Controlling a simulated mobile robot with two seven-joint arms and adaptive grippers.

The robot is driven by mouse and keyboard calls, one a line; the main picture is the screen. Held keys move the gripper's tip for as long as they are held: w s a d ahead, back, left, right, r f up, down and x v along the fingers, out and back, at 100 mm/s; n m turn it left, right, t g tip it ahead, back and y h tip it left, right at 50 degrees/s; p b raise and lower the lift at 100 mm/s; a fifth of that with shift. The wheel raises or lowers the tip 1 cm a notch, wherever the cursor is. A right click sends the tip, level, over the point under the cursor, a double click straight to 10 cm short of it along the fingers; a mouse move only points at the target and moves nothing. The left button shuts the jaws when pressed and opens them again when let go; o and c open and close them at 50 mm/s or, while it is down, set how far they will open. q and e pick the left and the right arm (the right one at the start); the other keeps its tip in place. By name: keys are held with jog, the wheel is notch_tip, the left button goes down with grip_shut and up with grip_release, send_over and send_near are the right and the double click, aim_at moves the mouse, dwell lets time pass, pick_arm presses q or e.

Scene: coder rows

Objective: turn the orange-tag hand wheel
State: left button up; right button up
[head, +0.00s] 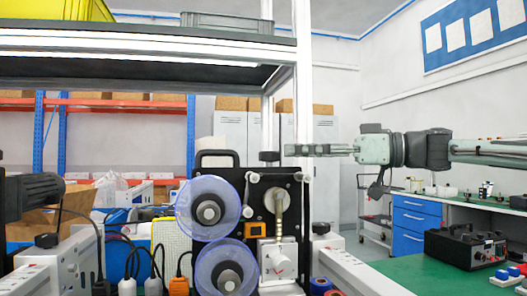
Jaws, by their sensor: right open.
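A coder (262,200) with a dark front plate stands in the middle of the head view. It carries two bluish see-through reels (209,209) on its left side. An orange-framed part (255,229) sits low on its front, above a pale block with a dial (280,264). A black knob (268,157) stands on its top edge. I cannot tell which part is the orange-tag hand wheel. My right gripper (288,150) comes in from the right, level, with open, empty fingers pointing left. Its tips appear just right of the top knob; contact cannot be told.
A shelf (140,45) on white posts hangs above the coder. A black box with knobs (466,247) stands on the green bench at right. Cables and a grey unit (60,265) crowd the left. Behind stand blue drawers (416,228) and a trolley.

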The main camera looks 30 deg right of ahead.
aim_at(270, 157)
jog(key=shift+p+x, duration=0.35)
jog(key=shift+x, duration=0.75)
jog(key=x, duration=0.3)
jog(key=shift+w+f, duration=0.1)
pick_arm(q)
jog(key=shift+g, duration=0.3)
jog(key=shift+s+a+f, duration=0.2)
jog(key=shift+s+f, duration=0.4)
jog(key=shift+f, duration=0.25)
jog(key=shift+s+a+f, duration=0.15)
jog(key=shift+s+f, duration=0.45)
jog(key=shift+f, duration=0.25)
pick_arm(e)
jog(key=shift+x, duration=0.85)
jog(key=shift+c, duration=0.3)
jog(key=c, duration=1.1)
